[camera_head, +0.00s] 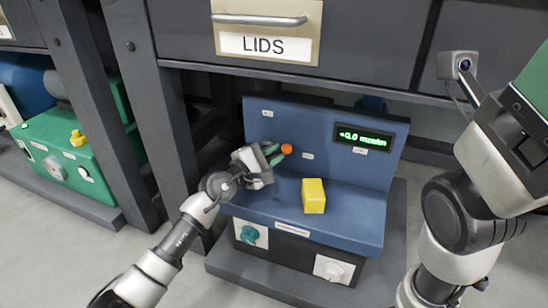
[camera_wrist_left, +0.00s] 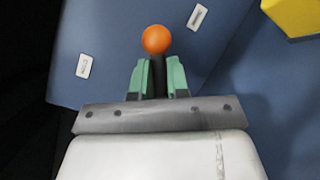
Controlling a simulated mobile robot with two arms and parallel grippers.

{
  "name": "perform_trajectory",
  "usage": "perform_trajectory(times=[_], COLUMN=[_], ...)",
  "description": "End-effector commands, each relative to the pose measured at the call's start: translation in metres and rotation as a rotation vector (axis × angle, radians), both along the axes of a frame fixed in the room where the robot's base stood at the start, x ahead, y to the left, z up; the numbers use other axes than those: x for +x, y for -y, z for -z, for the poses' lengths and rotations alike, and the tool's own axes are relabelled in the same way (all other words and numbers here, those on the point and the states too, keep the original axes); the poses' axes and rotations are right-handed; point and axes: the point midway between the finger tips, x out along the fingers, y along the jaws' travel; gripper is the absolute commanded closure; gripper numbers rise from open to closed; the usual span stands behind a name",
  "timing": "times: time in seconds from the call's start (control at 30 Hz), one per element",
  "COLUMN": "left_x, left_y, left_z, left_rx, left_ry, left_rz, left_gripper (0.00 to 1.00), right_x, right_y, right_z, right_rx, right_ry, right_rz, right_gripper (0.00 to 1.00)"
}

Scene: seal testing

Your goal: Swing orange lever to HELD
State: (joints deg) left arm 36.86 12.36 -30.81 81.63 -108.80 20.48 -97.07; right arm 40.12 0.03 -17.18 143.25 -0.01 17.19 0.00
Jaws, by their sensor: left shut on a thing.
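The orange lever knob (camera_head: 286,148) stands out from the blue back panel of a test unit. My left gripper (camera_head: 275,153) reaches it from the left. In the left wrist view the orange knob (camera_wrist_left: 156,39) sits just beyond the green fingertips of my left gripper (camera_wrist_left: 157,75). The fingers are shut on the lever's dark shaft (camera_wrist_left: 157,78), below the knob. Small white labels are on the panel on both sides of the knob (camera_wrist_left: 84,65) (camera_wrist_left: 197,17); their text is too small to read. My right gripper (camera_head: 537,82) shows only partly at the right edge, and its opening is hidden.
A yellow block (camera_head: 313,196) sits on the blue unit (camera_head: 350,222), right of the lever. A green display (camera_head: 364,138) is on the back panel. A teal knob (camera_head: 249,236) and a white dial (camera_head: 333,269) are on the front. A grey LIDS drawer (camera_head: 265,70) overhangs behind.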

Motion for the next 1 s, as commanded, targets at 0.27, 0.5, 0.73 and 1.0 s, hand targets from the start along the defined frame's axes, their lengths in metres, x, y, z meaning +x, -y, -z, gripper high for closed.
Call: perform_trajectory(times=[0.27, 0.5, 0.73, 1.0], left_x=[0.0009, 0.0010, 0.0010, 0.0007], left_y=[-0.0027, -0.0028, -0.0030, -0.0023], left_z=[-0.0020, -0.0025, -0.0025, -0.0024], left_rx=[-0.061, -0.068, -0.067, -0.068], left_ry=[-0.019, -0.021, -0.020, -0.021], left_rz=[-0.002, -0.002, -0.003, -0.002], left_gripper=[1.00, 1.00, 0.75, 0.60], right_x=[0.0002, 0.0002, 0.0002, 0.0002], right_y=[0.0000, -0.0001, -0.0001, -0.0001], right_z=[0.0033, 0.0033, 0.0033, 0.0033], right_rx=[0.000, 0.000, 0.000, 0.000], right_ry=[0.000, -0.001, -0.001, -0.001], right_rz=[0.000, 0.000, 0.000, 0.000], right_gripper=[0.31, 0.31, 0.31, 0.31])
